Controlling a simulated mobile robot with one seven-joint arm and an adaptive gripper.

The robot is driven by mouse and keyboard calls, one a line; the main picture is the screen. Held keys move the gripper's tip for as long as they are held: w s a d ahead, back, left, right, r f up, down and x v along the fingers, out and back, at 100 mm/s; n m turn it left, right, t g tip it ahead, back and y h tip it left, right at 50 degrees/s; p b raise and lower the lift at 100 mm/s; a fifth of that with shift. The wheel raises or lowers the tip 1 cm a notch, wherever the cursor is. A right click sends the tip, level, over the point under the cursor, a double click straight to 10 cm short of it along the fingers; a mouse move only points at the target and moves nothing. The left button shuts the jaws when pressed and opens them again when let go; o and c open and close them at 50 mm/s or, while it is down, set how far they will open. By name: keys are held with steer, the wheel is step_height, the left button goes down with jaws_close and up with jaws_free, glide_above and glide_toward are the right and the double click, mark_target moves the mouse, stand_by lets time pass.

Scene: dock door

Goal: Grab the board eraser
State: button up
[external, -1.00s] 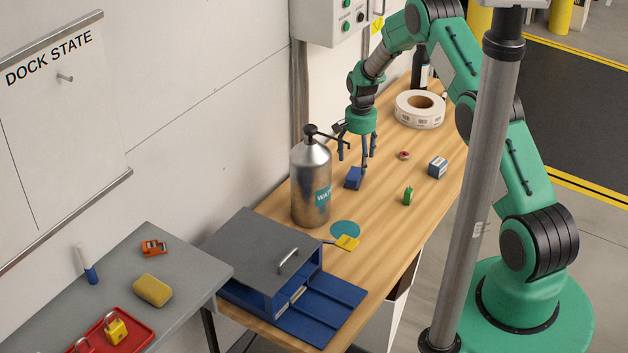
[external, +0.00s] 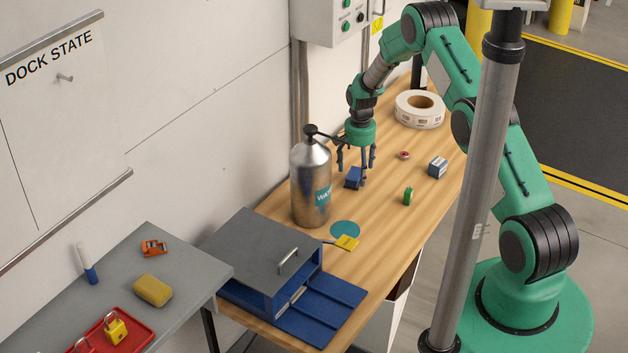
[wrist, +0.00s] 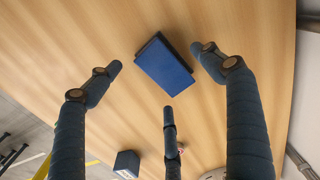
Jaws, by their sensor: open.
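The board eraser, a blue block (external: 353,178) with a dark layer along one side, lies on the wooden bench behind the metal bottle. In the wrist view the eraser (wrist: 165,66) lies tilted in the picture, between and just beyond my fingertips. My gripper (external: 357,164) has three dark fingers pointing down and is just above the eraser. In the wrist view my gripper (wrist: 158,72) is spread open and empty, with fingertips left, right and below the eraser. I cannot tell whether any fingertip touches it.
The metal bottle (external: 311,185) stands close to the left. A blue-and-white box (external: 437,167), green item (external: 408,196), small red roll (external: 404,155) and tape roll (external: 420,108) lie to the right. A blue case (external: 265,258) is in front. A yellow block (external: 153,290) lies on the grey table.

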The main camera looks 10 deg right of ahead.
steer(key=shift+f, duration=1.3)
steer(key=c, duration=1.2)
